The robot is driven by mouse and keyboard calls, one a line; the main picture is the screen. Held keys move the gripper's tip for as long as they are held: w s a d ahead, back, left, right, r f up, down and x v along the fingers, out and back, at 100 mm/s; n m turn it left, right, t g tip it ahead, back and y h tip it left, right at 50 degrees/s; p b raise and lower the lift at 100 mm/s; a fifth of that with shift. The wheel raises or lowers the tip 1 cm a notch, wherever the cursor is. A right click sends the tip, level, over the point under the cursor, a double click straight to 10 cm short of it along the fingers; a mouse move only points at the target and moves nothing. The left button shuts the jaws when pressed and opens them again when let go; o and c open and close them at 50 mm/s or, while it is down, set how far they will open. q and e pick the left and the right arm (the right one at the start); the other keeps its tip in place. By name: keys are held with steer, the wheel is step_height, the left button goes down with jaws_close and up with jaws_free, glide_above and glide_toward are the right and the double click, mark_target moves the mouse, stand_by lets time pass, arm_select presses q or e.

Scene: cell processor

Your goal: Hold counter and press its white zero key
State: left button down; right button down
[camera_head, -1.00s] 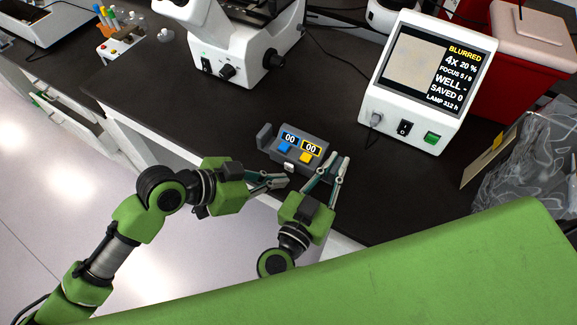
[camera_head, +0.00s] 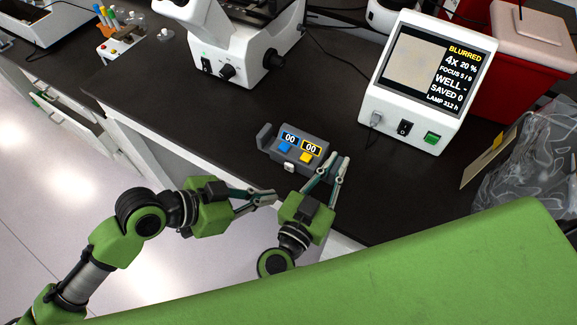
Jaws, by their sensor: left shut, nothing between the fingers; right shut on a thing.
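The grey counter (camera_head: 294,151) lies on the black bench near its front edge. It shows two displays reading 00, one blue key, one yellow key, and a small white zero key (camera_head: 289,167) on its front side. My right gripper (camera_head: 327,170) is shut on the counter's right end. My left gripper (camera_head: 272,197) is shut and empty, in front of the bench edge. Its fingertips are apart from the counter, below and left of the white key in the picture.
A white microscope (camera_head: 235,50) stands behind the counter. A white monitor unit (camera_head: 428,85) reading BLURRED is at the back right. A clear plastic bag (camera_head: 525,165) and a red bin (camera_head: 515,70) are at right. The bench (camera_head: 190,115) left of the counter is clear.

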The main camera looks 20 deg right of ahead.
steer(key=c, duration=2)
jaws_free()
steer(key=v, duration=1.2)
